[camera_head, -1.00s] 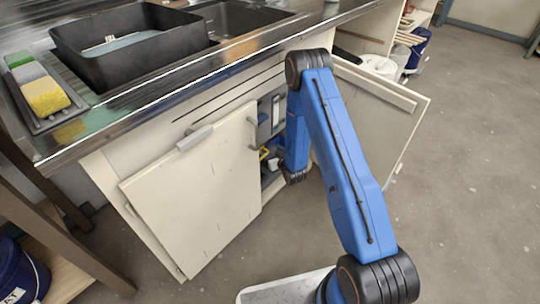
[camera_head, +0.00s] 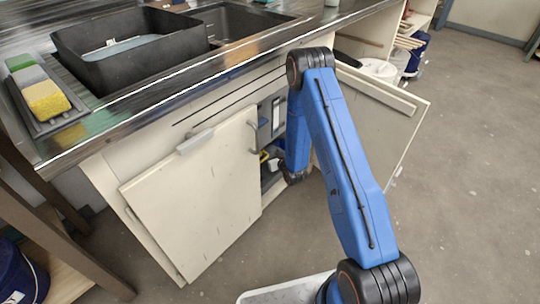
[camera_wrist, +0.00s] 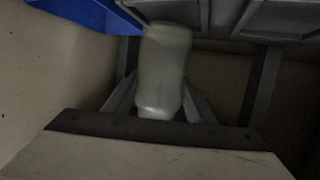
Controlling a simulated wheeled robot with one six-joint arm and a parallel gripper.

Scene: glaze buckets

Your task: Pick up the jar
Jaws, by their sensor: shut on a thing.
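A pale, cloudy jar (camera_wrist: 163,72) stands upright in the middle of the wrist view. My gripper (camera_wrist: 158,100) is shut on it, with a grey finger on each side of its lower part. In the head view my blue arm reaches into the open sink cabinet (camera_head: 204,200), and my gripper and the jar are hidden there. I cannot tell whether the jar touches the surface under it.
Two cabinet doors stand open, a left door (camera_head: 190,215) and a right door (camera_head: 385,125). A yellow item (camera_head: 264,157) shows inside the cabinet. The counter above holds a black basin (camera_head: 90,65) and sponges (camera_head: 45,100). Floor at right is clear.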

